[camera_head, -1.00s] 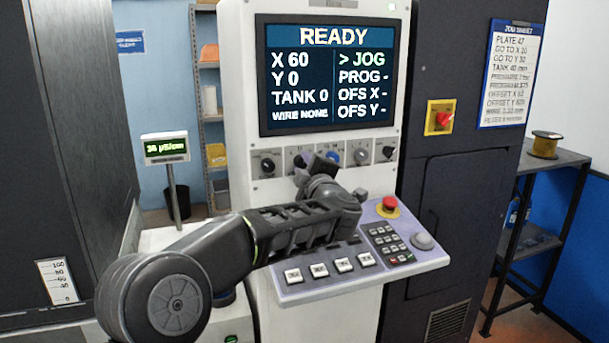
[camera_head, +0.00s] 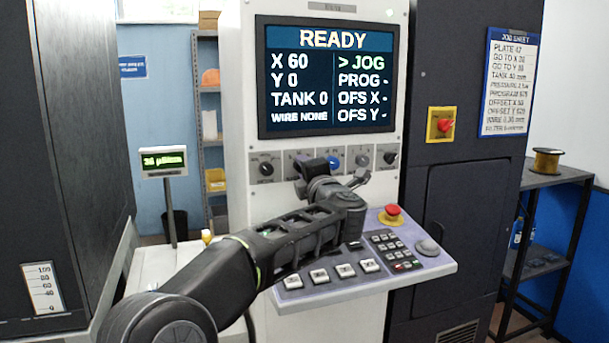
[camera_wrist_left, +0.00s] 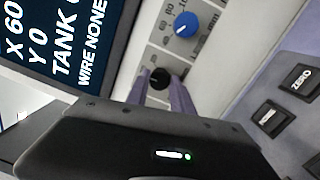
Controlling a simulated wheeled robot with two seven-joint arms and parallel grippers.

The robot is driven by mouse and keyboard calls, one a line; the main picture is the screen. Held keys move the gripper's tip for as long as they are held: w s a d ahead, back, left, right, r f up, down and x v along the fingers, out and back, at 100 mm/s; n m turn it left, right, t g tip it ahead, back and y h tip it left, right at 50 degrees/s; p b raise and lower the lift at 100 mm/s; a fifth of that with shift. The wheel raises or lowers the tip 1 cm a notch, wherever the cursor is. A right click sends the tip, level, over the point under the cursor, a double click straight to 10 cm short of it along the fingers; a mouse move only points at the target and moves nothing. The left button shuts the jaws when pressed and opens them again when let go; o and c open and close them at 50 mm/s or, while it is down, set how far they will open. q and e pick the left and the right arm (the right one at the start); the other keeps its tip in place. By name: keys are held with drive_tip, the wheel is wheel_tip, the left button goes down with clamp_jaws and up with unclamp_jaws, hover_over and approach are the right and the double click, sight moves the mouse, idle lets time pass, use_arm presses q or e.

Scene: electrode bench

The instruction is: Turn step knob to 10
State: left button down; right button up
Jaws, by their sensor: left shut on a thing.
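The panel has a row of knobs under the screen (camera_head: 326,75). My left gripper (camera_wrist_left: 163,98) is shut on a black knob (camera_wrist_left: 158,79), with one purple-grey finger on each side of it. This knob is just left of the blue knob (camera_head: 333,162), which also shows in the wrist view (camera_wrist_left: 186,24). In the head view my left gripper (camera_head: 303,172) and wrist cover the held knob. Its pointer and scale are too small to read. The screen reads READY, X 60, Y 0, TANK 0, with the arrow at JOG. My right gripper is not in view.
A black knob (camera_head: 266,168) is at the row's left end, and others are right of the blue one. Below, a sloped console (camera_head: 420,272) carries white buttons, a keypad and a red stop button (camera_head: 393,212). A red switch (camera_head: 443,125) is to the right.

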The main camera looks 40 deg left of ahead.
use_arm(q)
drive_tip(key=c, duration=1.1)
unclamp_jaws()
drive_tip(key=b+v, duration=0.1)
drive_tip(key=v, duration=0.6)
drive_tip(key=shift+s+d+b, duration=0.25)
drive_tip(key=shift+d+b, duration=0.05)
drive_tip(key=shift+d, duration=0.05)
drive_tip(key=shift+f, duration=0.1)
